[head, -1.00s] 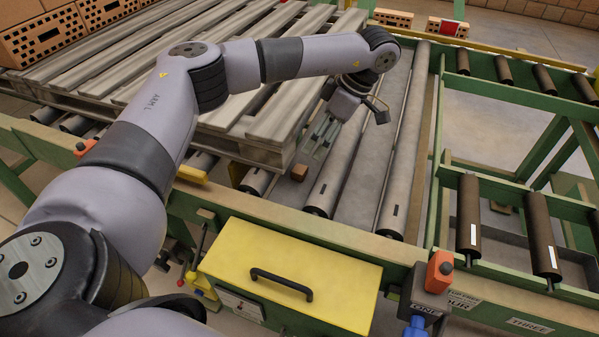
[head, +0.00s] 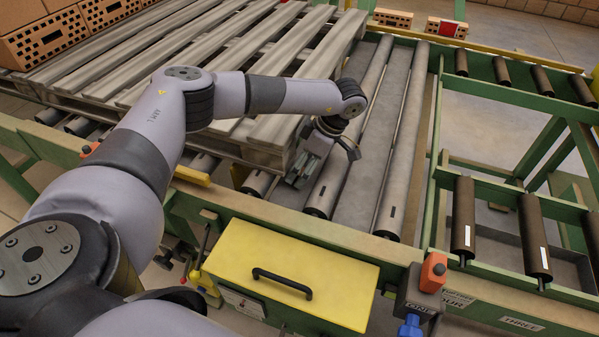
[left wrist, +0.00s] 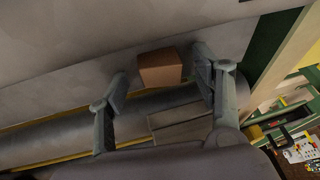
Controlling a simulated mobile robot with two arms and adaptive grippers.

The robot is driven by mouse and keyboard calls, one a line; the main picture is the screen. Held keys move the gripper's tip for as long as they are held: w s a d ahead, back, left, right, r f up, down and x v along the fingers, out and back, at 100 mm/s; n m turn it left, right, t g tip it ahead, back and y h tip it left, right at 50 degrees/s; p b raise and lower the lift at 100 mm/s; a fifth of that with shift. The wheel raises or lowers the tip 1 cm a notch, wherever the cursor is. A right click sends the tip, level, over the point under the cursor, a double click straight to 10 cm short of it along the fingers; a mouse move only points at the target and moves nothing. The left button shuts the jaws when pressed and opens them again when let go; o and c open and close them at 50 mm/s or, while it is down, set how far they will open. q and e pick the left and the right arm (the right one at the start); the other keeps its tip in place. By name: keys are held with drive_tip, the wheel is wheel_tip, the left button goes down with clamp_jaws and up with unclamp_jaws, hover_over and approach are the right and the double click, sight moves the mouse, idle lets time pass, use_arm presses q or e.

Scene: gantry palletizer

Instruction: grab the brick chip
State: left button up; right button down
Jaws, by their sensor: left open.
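The brick chip (left wrist: 160,69) is a small orange-brown block. In the left wrist view it lies on a grey surface, in the gap between my left gripper's fingertips. My left gripper (left wrist: 161,76) is open, with one finger on either side of the chip and a visible gap on both sides. In the head view my left gripper (head: 299,171) points down beside the pallet's front corner, low by the conveyor rollers, and hides the chip. My right gripper is in neither view.
A wooden pallet (head: 270,135) stands close left of my left gripper. Conveyor rollers (head: 334,178) lie to the right. A yellow box with a black handle (head: 330,265) stands in front. Bricks (head: 393,17) lie at the far edge.

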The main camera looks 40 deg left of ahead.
use_arm(q)
drive_tip(key=shift+c, duration=0.4)
drive_tip(key=c, duration=1.2)
drive_tip(key=shift+d, duration=0.1)
drive_tip(key=shift+c, duration=0.2)
